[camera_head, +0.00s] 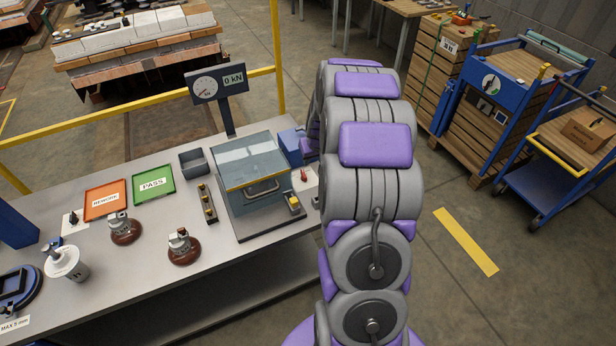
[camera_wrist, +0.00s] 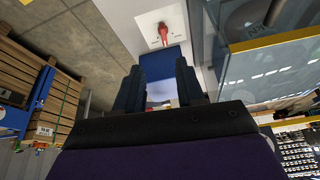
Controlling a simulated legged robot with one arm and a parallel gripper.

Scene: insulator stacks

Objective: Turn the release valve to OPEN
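The release valve is a red lever (camera_head: 303,175) on a white plate at the bench's right end, close to my arm in the head view. In the wrist view the red lever (camera_wrist: 163,33) stands on its white plate, beyond my fingertips; its markings are too small to read. My gripper (camera_wrist: 158,78) has its two dark fingers spread apart, with no lever between them. A blue box (camera_head: 291,147) stands behind the valve; a blue surface (camera_wrist: 162,64) shows between and beyond the fingers. The head view hides my gripper behind my arm.
A clear-lidded test chamber (camera_head: 252,170) stands left of the valve, and its clear wall (camera_wrist: 270,72) is close on the right in the wrist view. A gauge display (camera_head: 218,84) rises behind it. Wooden crates (camera_head: 440,75) and a blue cart (camera_head: 560,165) stand right of the bench.

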